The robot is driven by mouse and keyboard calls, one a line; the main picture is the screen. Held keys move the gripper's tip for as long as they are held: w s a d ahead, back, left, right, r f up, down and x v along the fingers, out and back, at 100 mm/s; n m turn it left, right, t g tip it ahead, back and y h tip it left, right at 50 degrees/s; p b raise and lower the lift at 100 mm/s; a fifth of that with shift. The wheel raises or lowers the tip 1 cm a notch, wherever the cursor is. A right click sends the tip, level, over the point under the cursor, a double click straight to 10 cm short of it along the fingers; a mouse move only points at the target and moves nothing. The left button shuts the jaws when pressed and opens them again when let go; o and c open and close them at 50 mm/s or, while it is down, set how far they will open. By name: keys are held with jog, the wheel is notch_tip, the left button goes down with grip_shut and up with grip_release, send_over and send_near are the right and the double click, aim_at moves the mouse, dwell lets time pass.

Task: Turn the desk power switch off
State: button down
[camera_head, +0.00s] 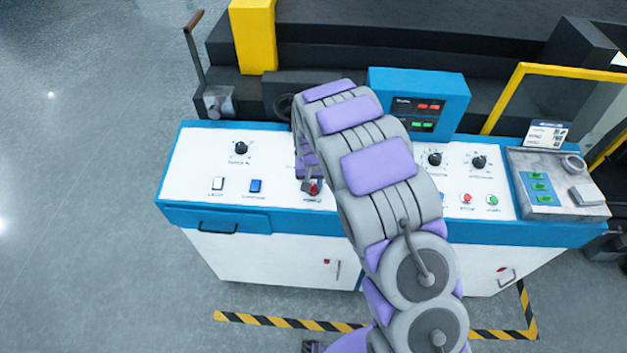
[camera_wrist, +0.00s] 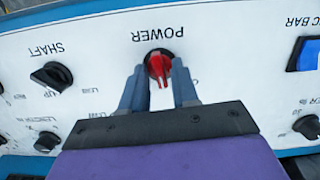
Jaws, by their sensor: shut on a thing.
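The red power switch (camera_wrist: 159,66) is a rotary knob on a dark round base, under the label POWER, which reads upside down in the wrist view. It also shows as a small red spot on the desk panel (camera_head: 313,188) in the head view. My gripper (camera_wrist: 160,80) has its two grey-blue fingers on either side of the knob, shut on it. In the head view my gripper (camera_head: 311,184) points down at the panel, partly hidden by my arm. The knob's marker points nearly straight along the view, and its position labels are partly covered by the fingers.
Black knobs (camera_wrist: 51,76) labelled SHAFT and others sit beside the power switch. A blue rocker switch (camera_wrist: 304,54) is at the right. A blue display box (camera_head: 418,98) stands behind the panel, and a grey green-button box (camera_head: 556,186) is at its right end.

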jog(key=n, duration=0.1)
jog(key=n+p, duration=0.1)
jog(key=n, duration=0.2)
jog(key=shift+s+f+n+h+p, duration=0.1)
jog(key=shift+s+n+h+p, duration=0.2)
jog(key=shift+p, duration=0.1)
jog(key=shift+f+n+p, duration=0.15)
jog(key=shift+n+p, duration=0.55)
jog(key=shift+n, duration=1.2)
jog(key=c, duration=1.2)
grip_release()
jog(key=shift+a, duration=0.1)
jog(key=shift+w, duration=0.1)
jog(key=shift+a+r, duration=0.1)
jog(key=shift+r, duration=0.2)
jog(key=r, duration=0.5)
jog(key=s+a+r, duration=0.1)
jog(key=r, duration=0.5)
jog(key=r+p, duration=0.1)
jog(key=r, duration=0.4)
jog(key=shift+s+a+r, duration=0.15)
jog(key=shift+a+r, duration=0.15)
